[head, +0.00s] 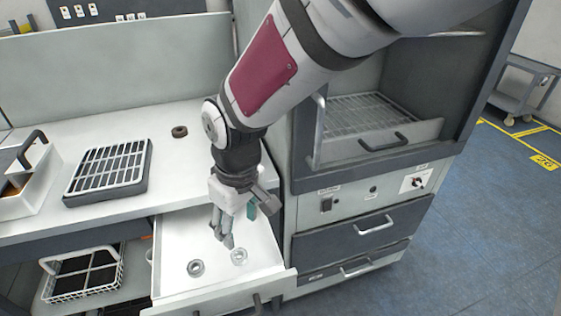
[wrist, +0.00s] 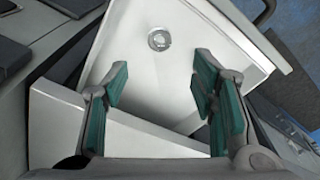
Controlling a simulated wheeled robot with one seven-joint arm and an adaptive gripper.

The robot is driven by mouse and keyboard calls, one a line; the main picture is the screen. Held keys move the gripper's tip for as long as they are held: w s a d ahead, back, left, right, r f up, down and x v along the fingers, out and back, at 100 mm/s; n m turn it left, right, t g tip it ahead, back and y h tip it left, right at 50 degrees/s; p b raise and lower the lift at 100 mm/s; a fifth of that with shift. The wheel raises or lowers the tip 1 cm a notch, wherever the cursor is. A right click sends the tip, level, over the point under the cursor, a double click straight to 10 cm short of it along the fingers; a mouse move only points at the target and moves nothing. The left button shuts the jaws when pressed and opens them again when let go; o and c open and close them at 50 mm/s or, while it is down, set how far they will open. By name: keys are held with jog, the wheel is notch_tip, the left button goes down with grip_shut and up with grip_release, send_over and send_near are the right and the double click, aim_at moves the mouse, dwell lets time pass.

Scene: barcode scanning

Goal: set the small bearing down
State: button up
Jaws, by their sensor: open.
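Two small ring-shaped bearings lie in the open white drawer (head: 180,240) in the head view. One is a grey metal ring (head: 196,268) to the left. The other is a paler ring (head: 239,256) just below my gripper's fingertips. I cannot tell for sure which is the task's small bearing. My gripper (head: 226,241) points down over the drawer, open and empty. In the wrist view my gripper (wrist: 160,82) shows its green pads spread apart, and one ring (wrist: 160,40) lies flat on the drawer floor beyond them, not between the pads.
A dark ring (head: 179,131) lies on the white worktop (head: 60,118) behind the drawer. A black slatted tray (head: 108,170) and a white box with a handle (head: 28,178) stand to the left. A wire basket (head: 83,275) is below. The oven-like cabinet (head: 350,215) borders the drawer's right side.

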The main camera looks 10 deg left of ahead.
jog(key=shift+r, duration=0.15)
jog(key=d+r+m+t, duration=0.1)
jog(key=d+r+m, duration=0.3)
jog(key=d, duration=0.6)
jog(key=d+r+m, duration=0.1)
jog(key=d+r, duration=0.5)
jog(key=d, duration=0.3)
jog(key=s+d+r+m+t+h, duration=0.1)
jog(key=s+d+r+m, duration=0.2)
jog(key=s+d+m, duration=0.5)
jog(key=s+d, duration=0.6)
jog(key=d, duration=0.3)
jog(key=shift+d, duration=0.2)
